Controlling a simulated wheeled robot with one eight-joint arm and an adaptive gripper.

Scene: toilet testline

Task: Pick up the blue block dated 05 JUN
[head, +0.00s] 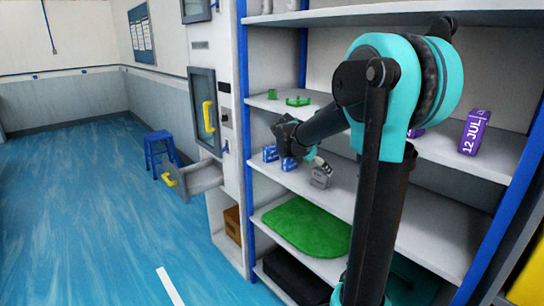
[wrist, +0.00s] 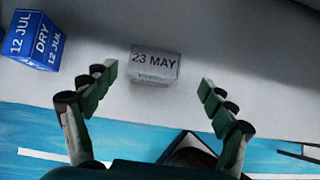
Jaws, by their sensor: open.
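No label reading 05 JUN is legible in either view. A blue block (wrist: 34,40) at the upper left of the wrist view reads 12 JUL and DRY. Two small blue blocks stand on the middle shelf in the head view, one at the left (head: 270,153) and one nearer (head: 288,163); their dates are too small to read. My gripper (wrist: 158,80) is open and empty, with its fingers spread over the shelf. A grey block (wrist: 155,64) reading 23 MAY lies ahead, between the lines of the fingers; the blue block is left of them.
The grey block also shows on the middle shelf (head: 321,176). A purple block (head: 474,132) marked 12 JUL and green items (head: 298,101) are on the shelf above. A green mat (head: 307,227) lies below. A drawer (head: 192,180) sticks out at left; the blue floor (head: 90,220) is open.

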